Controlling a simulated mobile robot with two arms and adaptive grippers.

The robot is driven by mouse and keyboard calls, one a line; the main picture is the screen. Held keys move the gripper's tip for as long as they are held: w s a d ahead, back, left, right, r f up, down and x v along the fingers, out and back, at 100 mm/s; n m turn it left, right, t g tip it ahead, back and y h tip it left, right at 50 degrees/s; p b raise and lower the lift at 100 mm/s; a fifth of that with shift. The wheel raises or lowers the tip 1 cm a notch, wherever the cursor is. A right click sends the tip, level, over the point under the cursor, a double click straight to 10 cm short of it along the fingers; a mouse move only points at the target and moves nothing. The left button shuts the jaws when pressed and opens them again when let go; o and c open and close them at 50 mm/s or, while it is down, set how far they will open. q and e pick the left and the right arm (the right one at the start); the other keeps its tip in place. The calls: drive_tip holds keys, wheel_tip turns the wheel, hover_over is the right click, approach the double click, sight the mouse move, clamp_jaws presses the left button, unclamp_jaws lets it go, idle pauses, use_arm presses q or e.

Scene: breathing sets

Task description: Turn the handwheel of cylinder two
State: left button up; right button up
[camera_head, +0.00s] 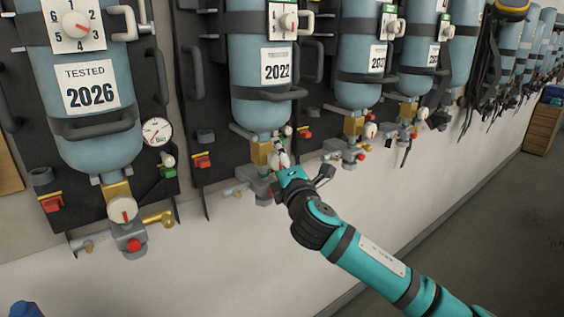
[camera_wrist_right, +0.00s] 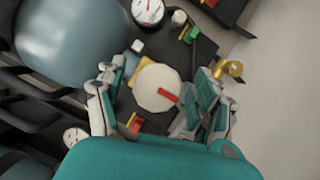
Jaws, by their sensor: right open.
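The second blue cylinder from the left (camera_head: 259,105) hangs on a dark wall board with a label reading 2022. Its brass valve (camera_head: 260,152) is at the bottom. In the head view my right gripper (camera_head: 279,160) is at this valve and hides most of its handwheel. In the right wrist view the pale round handwheel (camera_wrist_right: 152,95) with a red mark lies between the open fingers of my right gripper (camera_wrist_right: 160,85). Gaps show on both sides, and I cannot tell whether any finger touches it. My left gripper is not in view.
A cylinder labelled 2026 (camera_head: 92,125) with its own handwheel (camera_head: 123,209) and pressure gauge (camera_head: 157,131) hangs at the left. More cylinders (camera_head: 357,95) run along the wall to the right. Black straps (camera_head: 487,60) hang farther on. The floor (camera_head: 500,230) at the right is clear.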

drive_tip(key=v, duration=1.2)
